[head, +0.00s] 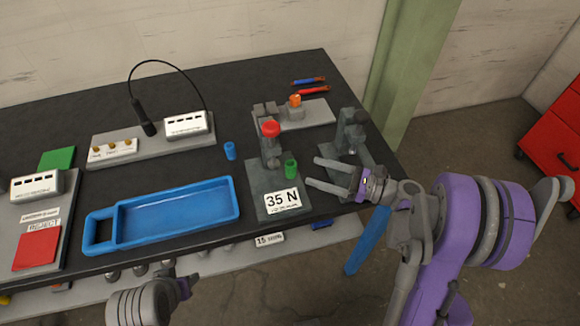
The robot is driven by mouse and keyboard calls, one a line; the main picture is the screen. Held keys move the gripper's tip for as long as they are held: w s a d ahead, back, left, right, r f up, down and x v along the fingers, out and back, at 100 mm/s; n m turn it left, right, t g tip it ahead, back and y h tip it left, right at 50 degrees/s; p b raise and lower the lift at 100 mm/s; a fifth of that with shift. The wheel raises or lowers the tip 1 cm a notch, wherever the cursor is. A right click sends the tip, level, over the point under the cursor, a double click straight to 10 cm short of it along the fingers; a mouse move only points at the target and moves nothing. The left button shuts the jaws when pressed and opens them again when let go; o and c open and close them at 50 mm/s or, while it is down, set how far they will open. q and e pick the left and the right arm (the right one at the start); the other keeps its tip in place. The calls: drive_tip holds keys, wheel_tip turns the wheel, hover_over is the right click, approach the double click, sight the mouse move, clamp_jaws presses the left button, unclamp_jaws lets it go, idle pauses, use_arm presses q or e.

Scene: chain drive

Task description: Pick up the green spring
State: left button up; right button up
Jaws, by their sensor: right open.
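The green spring (290,169) is a small upright green cylinder. It stands on the grey base of the press marked "35 N" (268,187), just right of its red-knobbed post. My right gripper (310,172) comes in from the right with its two fingers spread apart. The fingertips are close to the right side of the spring, and whether they touch it I cannot tell. My left arm (150,300) shows at the bottom edge, below the table front. Its fingers cannot be made out clearly.
A blue tray (120,241) lies left of the press, and a small blue cylinder (230,150) stands behind it. A second grey fixture (348,135) stands beside my right gripper. A board with an orange-topped part (318,110) is behind. The table's right edge is near.

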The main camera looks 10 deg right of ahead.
sight(291, 164)
drive_tip(key=p+x, duration=0.1)
drive_tip(key=x, duration=0.5)
drive_tip(key=shift+r, duration=0.2)
clamp_jaws()
